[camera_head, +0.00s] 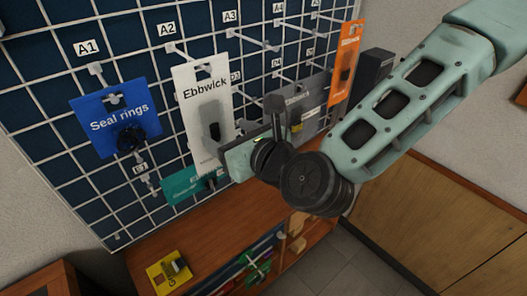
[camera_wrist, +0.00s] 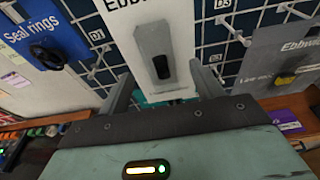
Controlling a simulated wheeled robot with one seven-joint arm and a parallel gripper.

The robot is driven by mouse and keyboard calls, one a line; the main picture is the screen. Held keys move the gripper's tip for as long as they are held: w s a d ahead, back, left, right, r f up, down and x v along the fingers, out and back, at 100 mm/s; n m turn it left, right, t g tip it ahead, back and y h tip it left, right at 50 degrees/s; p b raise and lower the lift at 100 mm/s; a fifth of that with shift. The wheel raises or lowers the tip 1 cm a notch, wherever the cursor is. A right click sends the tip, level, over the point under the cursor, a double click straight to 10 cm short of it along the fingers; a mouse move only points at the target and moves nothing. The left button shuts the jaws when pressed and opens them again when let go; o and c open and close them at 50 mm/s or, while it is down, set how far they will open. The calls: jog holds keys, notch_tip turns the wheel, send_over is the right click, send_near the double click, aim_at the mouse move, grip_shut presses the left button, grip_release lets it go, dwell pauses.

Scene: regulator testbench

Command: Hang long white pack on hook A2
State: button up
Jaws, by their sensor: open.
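The long white pack (camera_head: 203,118), marked Ebbwick, hangs upright below the A2 label (camera_head: 167,29). The A2 hook (camera_head: 177,49) runs out from the grid to the pack's top, and the pack appears to hang on it by its slot. In the wrist view the pack (camera_wrist: 140,15) stands in front of my gripper, its grey blister and dark item facing me. My gripper (camera_wrist: 162,85) is open, with one finger on each side of the pack's lower part. Both fingers look apart from it. In the head view my wrist hides the fingers.
A blue Seal rings pack (camera_head: 118,120) hangs at A1, left of the white pack. A teal pack (camera_head: 190,186) is low behind it. Grey packs (camera_head: 310,100) and an orange pack (camera_head: 345,62) hang to the right. A wooden bench (camera_head: 200,240) with a yellow pack (camera_head: 168,271) lies below.

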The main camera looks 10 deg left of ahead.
jog(key=b+v, duration=1.6)
jog(key=s+f+n+g+h, duration=0.2)
jog(key=s+f+n+g, duration=0.15)
jog(key=f+n, duration=0.65)
jog(key=s+f+n+g+h, duration=0.2)
jog(key=f+n+g, duration=0.3)
jog(key=f+n, duration=0.5)
jog(key=d+f+n+g+h, duration=0.1)
jog(key=d+n+h, duration=0.6)
jog(key=d+n, duration=0.7)
jog(key=shift+s+d+g, duration=0.35)
jog(key=shift+s+d, duration=0.15)
jog(key=shift+d, duration=0.4)
